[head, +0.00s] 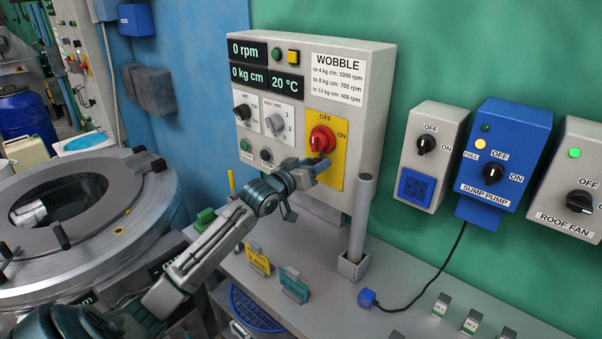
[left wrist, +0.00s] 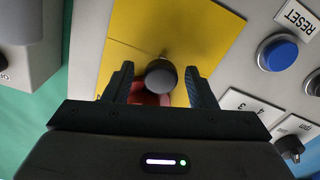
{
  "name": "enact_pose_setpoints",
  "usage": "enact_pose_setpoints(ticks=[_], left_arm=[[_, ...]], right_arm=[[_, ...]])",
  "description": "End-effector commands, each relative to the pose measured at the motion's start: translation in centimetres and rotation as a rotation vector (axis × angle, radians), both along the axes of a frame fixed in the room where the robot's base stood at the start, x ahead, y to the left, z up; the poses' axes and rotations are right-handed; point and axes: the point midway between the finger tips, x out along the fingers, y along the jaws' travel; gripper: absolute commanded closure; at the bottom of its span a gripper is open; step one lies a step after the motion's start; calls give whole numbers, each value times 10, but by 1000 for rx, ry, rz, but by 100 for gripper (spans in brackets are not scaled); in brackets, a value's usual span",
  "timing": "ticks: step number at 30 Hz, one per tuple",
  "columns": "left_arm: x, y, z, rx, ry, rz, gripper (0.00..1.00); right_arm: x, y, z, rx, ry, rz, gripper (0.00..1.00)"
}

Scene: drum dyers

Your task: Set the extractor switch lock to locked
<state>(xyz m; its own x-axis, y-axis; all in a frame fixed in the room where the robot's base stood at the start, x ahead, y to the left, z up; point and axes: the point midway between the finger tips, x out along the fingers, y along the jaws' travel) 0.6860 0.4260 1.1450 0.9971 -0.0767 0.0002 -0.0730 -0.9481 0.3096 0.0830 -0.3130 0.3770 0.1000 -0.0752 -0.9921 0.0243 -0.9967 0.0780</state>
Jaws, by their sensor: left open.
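The grey control box (head: 318,55) carries a yellow plate (head: 340,118) with a red rotary switch (head: 322,139) between the marks OFF and ON. My left gripper (head: 318,166) is at the lower part of this plate, just below the red switch. In the left wrist view my left gripper (left wrist: 159,69) is open, with one finger on each side of a dark round knob-like part (left wrist: 159,78). Part of the red switch (left wrist: 150,98) shows behind it. I cannot tell whether the dark part is the lock, or how the lock is set. My right gripper is not in view.
A grey upright post (head: 361,215) stands on the bench right of the gripper. Yellow (head: 258,259) and teal (head: 293,285) tags stand on the bench below. Switch boxes, including the blue sump pump box (head: 505,150), hang at right. A round drum (head: 150,205) stands at left.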

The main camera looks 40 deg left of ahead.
Motion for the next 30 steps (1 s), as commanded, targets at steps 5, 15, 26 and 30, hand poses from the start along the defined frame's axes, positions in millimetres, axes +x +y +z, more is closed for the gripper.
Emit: enact_pose_setpoints(ticks=[5, 15, 26, 30], left_arm=[[-30, 3, -4, 11, 3, -1, 49], [-74, 5, -2, 10, 1, -3, 49], [-94, 7, 0, 5, -2, -1, 49], [-96, 6, 1, 2, -3, -3, 49]], right_arm=[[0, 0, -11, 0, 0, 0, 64], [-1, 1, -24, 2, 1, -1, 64], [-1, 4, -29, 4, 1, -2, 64], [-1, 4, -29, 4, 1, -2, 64]])
